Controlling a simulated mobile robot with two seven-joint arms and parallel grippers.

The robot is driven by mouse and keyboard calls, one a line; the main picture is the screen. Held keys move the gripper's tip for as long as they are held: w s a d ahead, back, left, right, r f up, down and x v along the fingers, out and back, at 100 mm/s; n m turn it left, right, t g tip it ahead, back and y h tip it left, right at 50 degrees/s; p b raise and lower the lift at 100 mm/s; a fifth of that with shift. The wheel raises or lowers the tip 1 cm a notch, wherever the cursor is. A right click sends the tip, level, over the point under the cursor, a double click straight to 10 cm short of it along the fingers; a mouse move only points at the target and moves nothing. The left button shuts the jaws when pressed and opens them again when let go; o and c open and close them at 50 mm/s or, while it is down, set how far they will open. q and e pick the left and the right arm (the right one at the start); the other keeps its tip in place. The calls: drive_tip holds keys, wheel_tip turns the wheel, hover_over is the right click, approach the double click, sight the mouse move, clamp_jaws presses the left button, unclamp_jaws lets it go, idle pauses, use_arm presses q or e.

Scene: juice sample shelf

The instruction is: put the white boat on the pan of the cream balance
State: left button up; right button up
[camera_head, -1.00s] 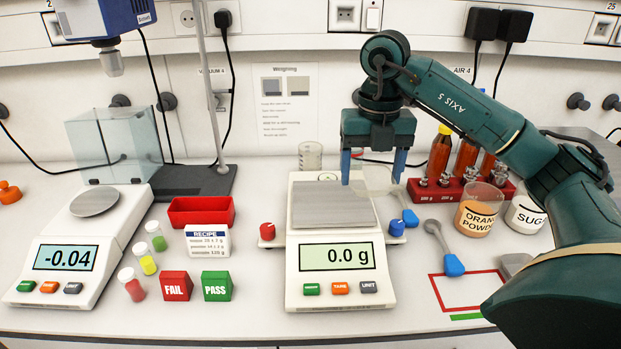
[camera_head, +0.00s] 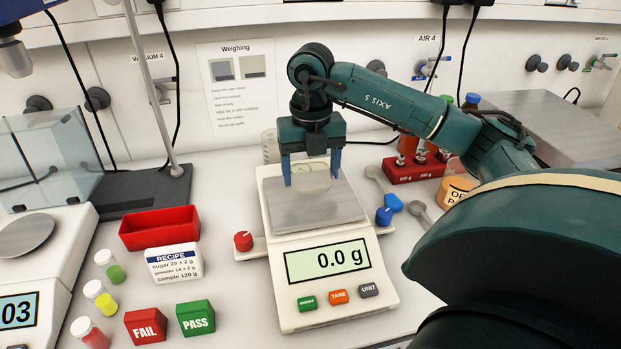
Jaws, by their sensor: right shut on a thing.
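The white boat (camera_head: 313,184) is a shallow, pale dish, hard to make out against the pan. My right gripper (camera_head: 312,177) is shut on it, with one blue finger at each side. The boat is over the back part of the square grey pan (camera_head: 318,210) of the cream balance (camera_head: 300,313). I cannot tell whether it touches the pan. The balance display (camera_head: 328,261) reads 0.0 g. My left gripper is not in view.
A red knob (camera_head: 243,240) and a blue knob (camera_head: 384,216) flank the balance. A red tray (camera_head: 159,228), recipe card (camera_head: 174,262) and FAIL and PASS blocks (camera_head: 196,318) are at left. Behind right is a red weight rack (camera_head: 412,171).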

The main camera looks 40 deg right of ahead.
sight(311, 183)
drive_tip(key=shift+f, duration=1.2)
drive_tip(key=shift+f, duration=0.1)
drive_tip(key=o, duration=1)
drive_tip(key=shift+c, duration=0.2)
wheel_tip(311, 183, up, 12)
drive_tip(key=p, duration=0.1)
drive_tip(key=shift+p, duration=0.35)
